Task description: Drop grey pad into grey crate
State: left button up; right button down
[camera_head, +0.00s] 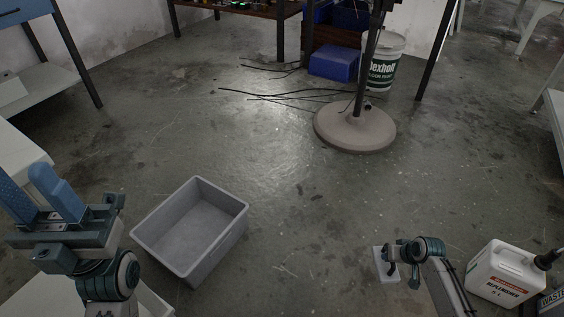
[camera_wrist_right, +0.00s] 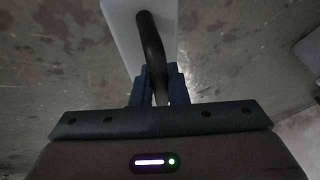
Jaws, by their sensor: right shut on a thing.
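The grey crate (camera_head: 215,262) stands on the floor left of centre in the head view, open at the top and empty. The grey pad (camera_head: 380,266) is a pale flat plate, seen at the right gripper in the head view. In the right wrist view, the pad (camera_wrist_right: 122,30) has a black curved handle (camera_wrist_right: 152,48). My right gripper (camera_wrist_right: 158,88) is shut on that handle. In the head view, my right gripper (camera_head: 393,262) is well to the right of the crate. My left gripper (camera_head: 24,182) is open and empty, left of the crate.
A white jug (camera_head: 497,277) is at the lower right. A round stand base (camera_head: 355,130), a white bucket (camera_head: 384,68) and a blue bin (camera_head: 334,63) are at the back. Cables (camera_head: 280,95) lie on the floor. The floor between crate and right gripper is clear.

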aim_at(202, 236)
jog(key=l+u, duration=0.15)
jog(key=u, duration=0.75)
jog(key=i+l, duration=0.15)
jog(key=l, duration=0.2)
jog(key=i+l, duration=0.1)
jog(key=l, duration=0.3)
jog(key=i+l, duration=0.15)
jog(key=l, duration=0.2)
jog(key=i+l, duration=0.1)
jog(key=l, duration=0.3)
jog(key=i+l, duration=0.15)
jog(key=l, duration=0.2)
